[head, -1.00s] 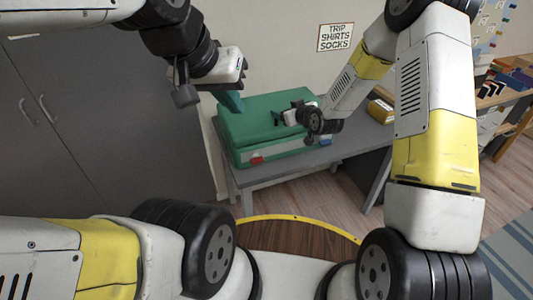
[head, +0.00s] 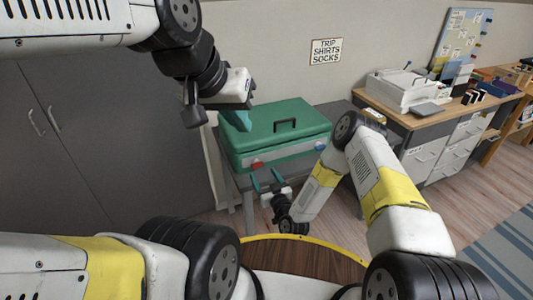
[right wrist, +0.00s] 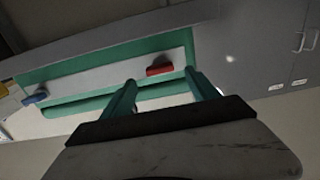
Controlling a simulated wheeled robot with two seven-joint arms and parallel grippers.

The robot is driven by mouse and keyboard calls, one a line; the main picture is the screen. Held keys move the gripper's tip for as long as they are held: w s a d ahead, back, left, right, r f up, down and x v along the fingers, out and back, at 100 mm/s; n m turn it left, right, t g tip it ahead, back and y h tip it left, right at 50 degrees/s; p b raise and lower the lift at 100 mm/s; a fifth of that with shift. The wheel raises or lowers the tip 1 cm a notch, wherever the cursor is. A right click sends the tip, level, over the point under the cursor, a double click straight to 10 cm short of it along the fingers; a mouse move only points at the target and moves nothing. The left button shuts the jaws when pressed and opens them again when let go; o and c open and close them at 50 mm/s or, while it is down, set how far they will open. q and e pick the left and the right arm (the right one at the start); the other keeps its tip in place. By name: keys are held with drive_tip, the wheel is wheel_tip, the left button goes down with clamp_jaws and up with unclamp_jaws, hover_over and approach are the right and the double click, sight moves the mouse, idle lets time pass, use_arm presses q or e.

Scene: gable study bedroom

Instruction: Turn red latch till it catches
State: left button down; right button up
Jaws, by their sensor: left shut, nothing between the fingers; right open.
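A closed green case (head: 262,125) with a black handle lies on a grey table. Its front has a pale strip with a red latch (head: 257,164) at the left and a blue latch (head: 320,146) at the right. The red latch lies roughly along the strip. My right gripper (head: 268,179) is open and empty, just in front of and below the red latch. In the right wrist view the red latch (right wrist: 159,70) shows between and beyond the fingertips, apart from them. My left gripper (head: 236,120) is shut and empty at the lid's left end; I cannot tell whether it touches.
The grey table (head: 345,108) stands by the wall, right of a grey cupboard (head: 90,140). A wooden desk (head: 400,118) with a white printer (head: 405,90) stands farther right. The blue latch (right wrist: 36,97) also shows in the right wrist view. Floor in front of the table is clear.

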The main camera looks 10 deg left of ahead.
sight(259, 167)
drive_tip(key=x, duration=0.7)
drive_tip(key=c, duration=1.4)
drive_tip(key=shift+o, duration=0.2)
